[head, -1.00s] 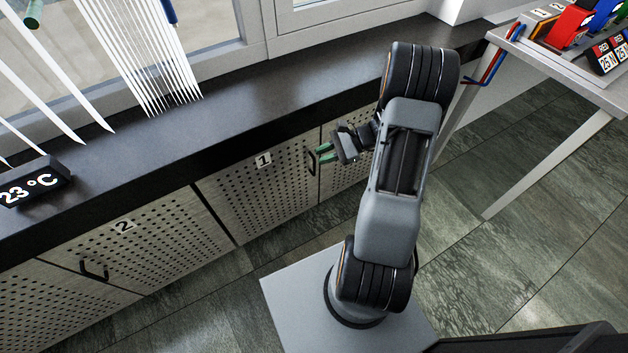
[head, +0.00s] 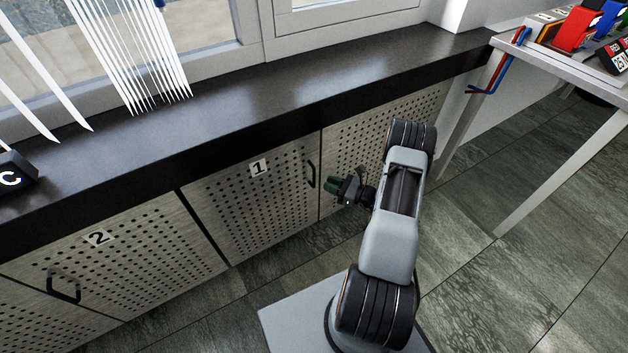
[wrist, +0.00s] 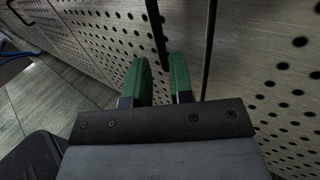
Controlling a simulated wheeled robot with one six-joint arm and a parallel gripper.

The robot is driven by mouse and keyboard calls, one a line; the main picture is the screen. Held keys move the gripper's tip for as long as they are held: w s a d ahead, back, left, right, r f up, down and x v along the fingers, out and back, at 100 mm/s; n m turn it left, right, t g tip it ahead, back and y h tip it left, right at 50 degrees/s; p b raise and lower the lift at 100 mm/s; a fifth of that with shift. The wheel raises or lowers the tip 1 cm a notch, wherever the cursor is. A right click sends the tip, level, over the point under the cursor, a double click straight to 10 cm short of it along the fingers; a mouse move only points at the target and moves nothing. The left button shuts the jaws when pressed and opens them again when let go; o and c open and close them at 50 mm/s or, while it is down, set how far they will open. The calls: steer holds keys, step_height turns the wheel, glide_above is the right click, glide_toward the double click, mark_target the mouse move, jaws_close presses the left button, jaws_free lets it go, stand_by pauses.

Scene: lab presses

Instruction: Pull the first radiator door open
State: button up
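The door marked 1 (head: 255,205) is a perforated metal panel under the dark sill. It looks closed and flush. Its black bar handle (head: 311,174) stands upright at its right edge. My gripper (head: 331,184) is just right of and slightly below the handle, apart from it in the head view. In the wrist view, the green fingers of my gripper (wrist: 161,75) have a narrow gap with nothing gripped between them. The handle (wrist: 155,30) shows just ahead of that gap, with the door seam to its right. The exact distance to it is unclear.
The door marked 2 (head: 110,270), with its own handle (head: 65,287), is at the left. The dark sill (head: 280,85) runs above the doors. A table (head: 570,70) with coloured items stands at the right.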

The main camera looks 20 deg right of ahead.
mark_target(314, 186)
steer(key=b+x, duration=0.1)
steer(key=x, duration=0.5)
steer(key=shift+w+a, duration=0.15)
steer(key=shift+w, duration=0.05)
steer(key=shift+c, duration=0.3)
jaws_close()
